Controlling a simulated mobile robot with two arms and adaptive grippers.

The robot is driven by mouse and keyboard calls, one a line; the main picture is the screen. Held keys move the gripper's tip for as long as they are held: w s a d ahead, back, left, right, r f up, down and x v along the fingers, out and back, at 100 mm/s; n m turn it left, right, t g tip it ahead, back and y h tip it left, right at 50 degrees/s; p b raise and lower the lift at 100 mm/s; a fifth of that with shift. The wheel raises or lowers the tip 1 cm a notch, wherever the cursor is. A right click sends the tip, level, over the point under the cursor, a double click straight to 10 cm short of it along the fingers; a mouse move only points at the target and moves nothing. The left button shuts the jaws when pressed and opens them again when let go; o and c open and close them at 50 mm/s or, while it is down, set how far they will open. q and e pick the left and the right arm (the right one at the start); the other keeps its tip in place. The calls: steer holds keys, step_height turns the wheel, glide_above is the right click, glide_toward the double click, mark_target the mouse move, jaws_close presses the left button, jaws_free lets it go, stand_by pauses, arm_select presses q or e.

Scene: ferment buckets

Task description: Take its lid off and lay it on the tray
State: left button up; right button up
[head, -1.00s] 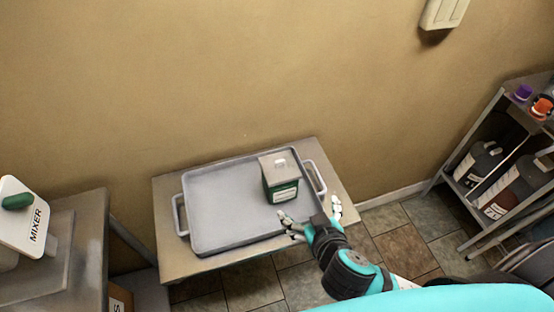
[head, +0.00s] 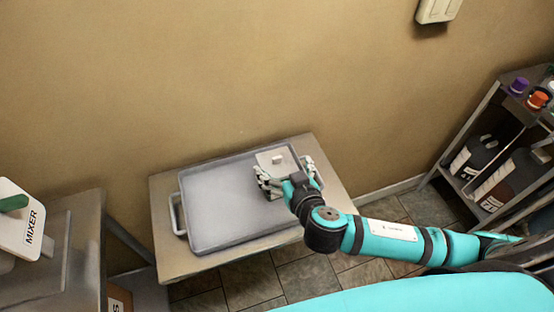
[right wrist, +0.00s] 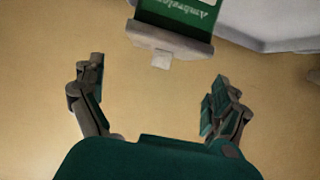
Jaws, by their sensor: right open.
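A green container with a pale label (right wrist: 185,12) stands on the right part of the grey tray (head: 220,205). Its flat grey lid (head: 268,160) is on it, with a small pale knob (head: 277,159) on top; lid (right wrist: 170,40) and knob (right wrist: 161,60) also show in the right wrist view. My right gripper (head: 287,177) is open at the container, its fingers spread to either side in the head view and hiding most of the body. In the right wrist view the knob lies between the open fingers (right wrist: 155,75), apart from both. My left gripper is not in view.
The tray rests on a small table (head: 170,258) against the tan wall. The tray's left and middle are bare. A shelf (head: 492,120) with dark jugs and bottles stands at the right.

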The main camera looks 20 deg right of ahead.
mark_target(278, 159)
steer(key=shift+w+p, duration=0.4)
steer(key=shift+w, duration=0.2)
steer(key=p+x, duration=0.1)
steer(key=x, duration=0.2)
steer(key=shift+w+f, duration=0.15)
steer(key=shift+w, duration=0.05)
steer(key=shift+w+a+f+p, duration=0.1)
steer(key=shift+w+f+p, duration=0.2)
steer(key=shift+w, duration=0.1)
steer(key=shift+s, duration=0.1)
steer(key=c, duration=1.5)
